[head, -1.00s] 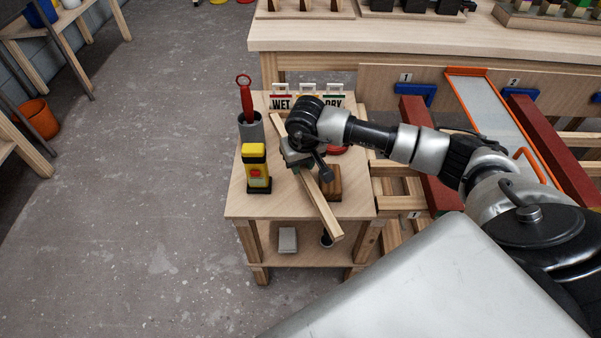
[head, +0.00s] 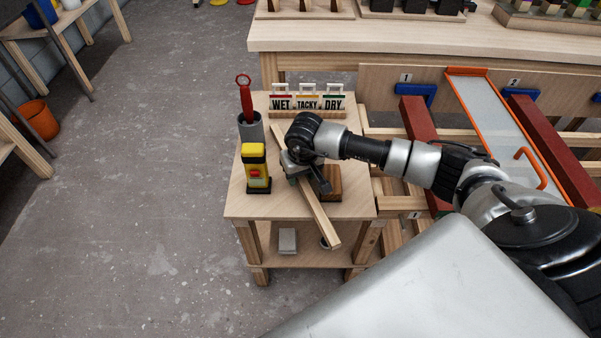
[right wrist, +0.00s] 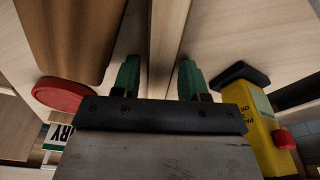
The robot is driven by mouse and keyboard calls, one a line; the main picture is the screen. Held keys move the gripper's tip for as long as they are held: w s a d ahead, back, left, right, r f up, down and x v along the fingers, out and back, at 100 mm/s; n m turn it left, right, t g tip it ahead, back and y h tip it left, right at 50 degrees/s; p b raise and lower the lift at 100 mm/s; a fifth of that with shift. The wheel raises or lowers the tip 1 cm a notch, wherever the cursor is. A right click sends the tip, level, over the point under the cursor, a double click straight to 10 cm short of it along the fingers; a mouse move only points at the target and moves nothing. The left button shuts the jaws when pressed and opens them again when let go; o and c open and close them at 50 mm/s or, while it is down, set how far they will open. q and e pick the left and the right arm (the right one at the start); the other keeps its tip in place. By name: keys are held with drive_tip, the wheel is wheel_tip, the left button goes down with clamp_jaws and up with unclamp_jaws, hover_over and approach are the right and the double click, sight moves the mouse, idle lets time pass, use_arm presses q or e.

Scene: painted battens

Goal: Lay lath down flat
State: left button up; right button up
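The lath (head: 315,208) is a long pale wooden strip. It runs slantwise over the small wooden table (head: 240,205), its near end reaching past the table's front edge. It looks low over the tabletop; I cannot tell if its whole underside touches. My right gripper (head: 300,176) is low at the lath's middle. In the right wrist view the green fingertips of my right gripper (right wrist: 160,78) stand on either side of the lath (right wrist: 167,40), with a gap showing on the left, so it looks open. My left gripper is out of view.
A red round thing (right wrist: 62,95) shows in the wrist view. Red battens (head: 425,140) lie right.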

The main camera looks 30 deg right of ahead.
drive_tip(key=shift+o, duration=0.6)
drive_tip(key=shift+r, duration=0.1)
